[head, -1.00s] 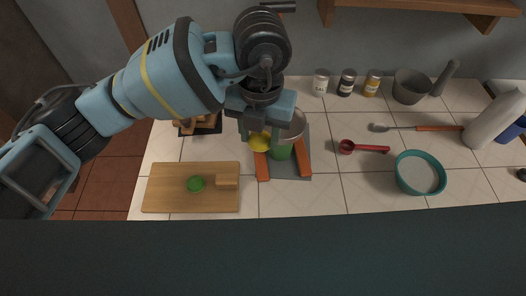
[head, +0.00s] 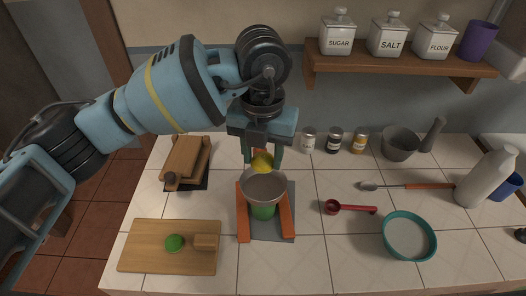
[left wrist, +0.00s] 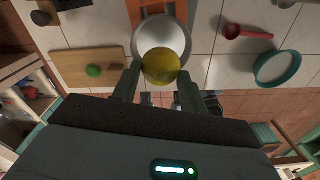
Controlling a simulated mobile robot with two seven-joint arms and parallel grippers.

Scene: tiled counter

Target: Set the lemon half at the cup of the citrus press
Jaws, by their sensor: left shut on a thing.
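My left gripper (head: 263,157) is shut on the yellow lemon half (head: 262,163), with one finger on each side of it. In the head view the lemon half shows at the far rim of the citrus press's grey cup (head: 264,190). In the left wrist view the lemon half (left wrist: 161,66) overlaps the near part of the cup (left wrist: 172,32). It appears to be above the cup; the exact gap cannot be told. The press has orange side rails (head: 243,222) on a grey base, with a green vessel (head: 263,212) under the cup. My right gripper is not in view.
A cutting board (head: 140,258) with a green lime half (head: 174,243) lies to the left. A red scoop (head: 350,209) and a teal bowl (head: 409,238) are to the right. Jars (head: 334,140) and a mortar (head: 399,144) stand behind. A shelf (head: 400,72) hangs above.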

